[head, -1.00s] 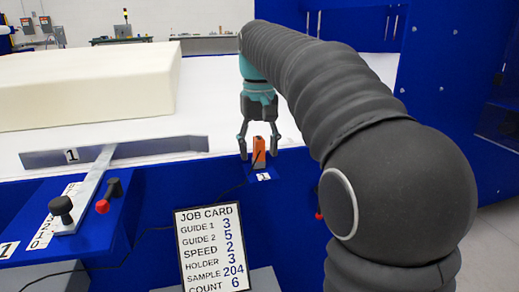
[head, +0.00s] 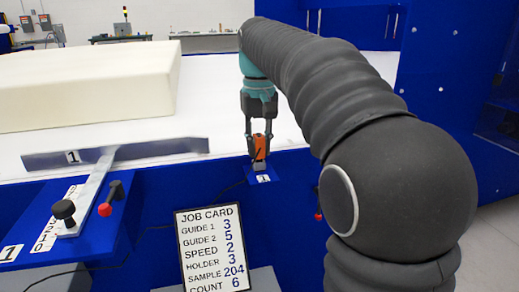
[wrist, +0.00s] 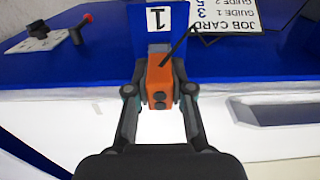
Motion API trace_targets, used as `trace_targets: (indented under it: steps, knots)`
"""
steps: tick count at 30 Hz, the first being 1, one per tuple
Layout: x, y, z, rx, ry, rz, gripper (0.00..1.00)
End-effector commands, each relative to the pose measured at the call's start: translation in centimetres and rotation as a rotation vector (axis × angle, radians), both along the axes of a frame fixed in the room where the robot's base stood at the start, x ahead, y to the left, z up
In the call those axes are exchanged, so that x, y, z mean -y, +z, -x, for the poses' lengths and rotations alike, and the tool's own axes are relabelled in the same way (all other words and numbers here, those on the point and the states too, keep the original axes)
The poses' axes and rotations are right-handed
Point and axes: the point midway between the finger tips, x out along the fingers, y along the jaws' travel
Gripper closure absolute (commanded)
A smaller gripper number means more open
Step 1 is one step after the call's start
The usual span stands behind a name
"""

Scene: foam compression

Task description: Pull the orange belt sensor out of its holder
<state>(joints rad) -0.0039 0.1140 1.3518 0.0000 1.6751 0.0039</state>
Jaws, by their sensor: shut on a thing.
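The orange belt sensor (head: 261,147) stands upright at the holder (head: 263,177) marked 1, on the blue edge of the machine. A thin dark cable runs from it. My gripper (head: 260,150) points down with its fingers closed on the sensor's two sides. In the wrist view the orange sensor (wrist: 159,82) sits between both fingertips of my gripper (wrist: 158,90), with two dark round spots on its near face. The holder's white label 1 (wrist: 158,18) shows behind it. Whether the sensor's foot is still seated in the holder, I cannot tell for sure.
A job card (head: 208,250) leans in front of the blue machine side. A metal guide (head: 110,154) and black and red knobs (head: 104,208) are at the left. A large cream foam block (head: 85,85) lies on the white belt (head: 225,120).

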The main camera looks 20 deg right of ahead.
Motion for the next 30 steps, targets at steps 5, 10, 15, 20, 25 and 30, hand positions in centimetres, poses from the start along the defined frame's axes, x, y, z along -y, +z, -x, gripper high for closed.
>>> trace_targets:
  steps: [5,10,15,20,25,30]
  knots:
    - [0.0,0.8,0.0,0.0,0.0,0.0,1.0]
    - [0.0,1.3,0.0,-0.001,0.0,0.0,1.0]
    - [0.0,1.9,0.0,0.0,0.0,0.0,1.0]
    - [0.0,2.4,0.0,-0.001,0.0,0.0,1.0]
    - [0.0,3.0,0.0,-0.001,0.0,0.0,1.0]
    - [0.0,3.6,0.0,-0.001,0.0,0.0,1.0]
